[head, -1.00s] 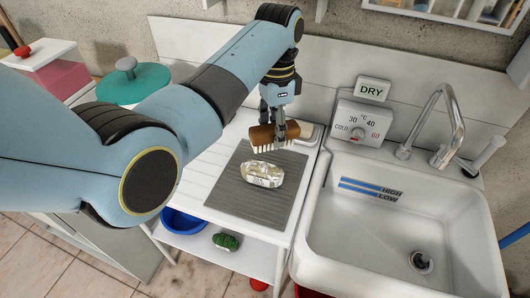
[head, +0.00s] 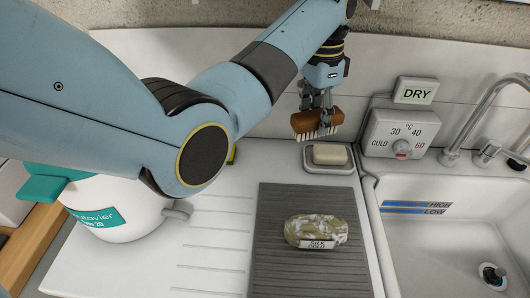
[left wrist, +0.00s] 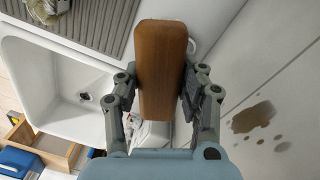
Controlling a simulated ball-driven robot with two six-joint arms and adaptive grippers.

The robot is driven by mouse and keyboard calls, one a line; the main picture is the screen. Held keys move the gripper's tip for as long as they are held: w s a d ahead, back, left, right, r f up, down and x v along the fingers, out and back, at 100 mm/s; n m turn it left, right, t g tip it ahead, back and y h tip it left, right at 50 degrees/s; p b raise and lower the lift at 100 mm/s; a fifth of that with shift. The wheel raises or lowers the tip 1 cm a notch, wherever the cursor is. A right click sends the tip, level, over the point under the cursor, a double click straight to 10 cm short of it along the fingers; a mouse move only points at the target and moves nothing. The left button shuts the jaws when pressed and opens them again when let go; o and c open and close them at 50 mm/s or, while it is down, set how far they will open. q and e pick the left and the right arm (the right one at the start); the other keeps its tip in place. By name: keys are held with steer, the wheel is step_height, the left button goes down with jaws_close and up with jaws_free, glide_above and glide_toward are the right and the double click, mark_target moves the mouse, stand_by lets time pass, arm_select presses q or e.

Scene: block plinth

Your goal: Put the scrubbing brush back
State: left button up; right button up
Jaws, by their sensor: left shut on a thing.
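The scrubbing brush (head: 318,119) has a brown wooden back and pale bristles that point down in the head view. My left gripper (head: 317,100) is shut on it and holds it in the air behind the drainboard, near the back wall. In the left wrist view the brush's wooden back (left wrist: 161,68) sits between the two fingers of my left gripper (left wrist: 162,90). A soap dish (head: 330,168) with a pale bar of soap (head: 330,154) stands just below the brush in the picture. My right gripper is not in view.
A wrapped bundle (head: 316,231) with a label lies on the grey ribbed mat (head: 285,268). The sink (head: 432,255) with its tap (head: 480,105) is at the right. A temperature dial box (head: 400,133) and a DRY sign (head: 415,91) stand behind. A white tub (head: 110,215) stands at the left.

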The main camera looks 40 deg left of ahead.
arm_select(q)
steer(key=shift+a+f, duration=0.25)
steer(key=shift+a, duration=0.1)
steer(key=s+a+f, duration=0.1)
steer(key=a+f, duration=0.1)
steer(key=a, duration=0.1)
steer(key=s+a+f+p, duration=0.1)
steer(key=a+f, duration=0.1)
steer(key=a, duration=0.1)
steer(key=s+a+f+p, duration=0.1)
steer(key=a+f, duration=0.1)
steer(key=a, duration=0.1)
steer(key=shift+s+a, duration=0.25)
steer(key=shift+s, duration=0.15)
steer(key=shift+a+f, duration=0.1)
steer(key=shift+a, duration=0.1)
step_height(320, 180, down, 4)
steer(key=shift+s+f, duration=0.1)
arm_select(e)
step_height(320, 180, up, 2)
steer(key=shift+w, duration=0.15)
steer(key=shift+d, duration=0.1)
arm_select(q)
steer(key=shift+f, duration=0.1)
steer(key=o, duration=1.2)
steer(key=shift+c, duration=0.2)
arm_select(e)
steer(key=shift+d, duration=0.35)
